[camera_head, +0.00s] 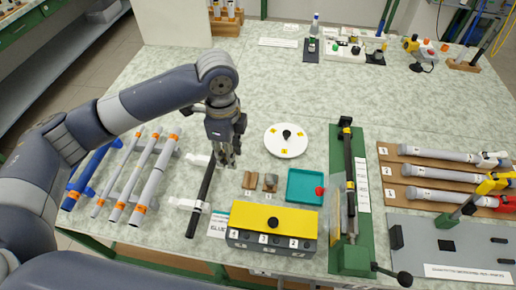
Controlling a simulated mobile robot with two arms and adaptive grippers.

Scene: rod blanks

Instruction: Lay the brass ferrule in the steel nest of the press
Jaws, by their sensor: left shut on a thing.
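My left gripper (229,164) comes down over the table just right of the upper end of a black rod. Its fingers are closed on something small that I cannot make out. Two small brown pieces, one copper-brown (250,180) and one brown and grey (270,182), stand to the right of the gripper. I cannot tell whether either carries the brass ferrule. A press-like device with a green base (350,262) and black lever stands further right; its nest is not clear at this size. My right gripper is not in view.
The black rod (203,195) lies in white clips. A teal tray (291,199), a yellow-topped numbered block (250,217) and a white round plate (272,145) stand near. Grey and blue tubes lie left, numbered tubes right.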

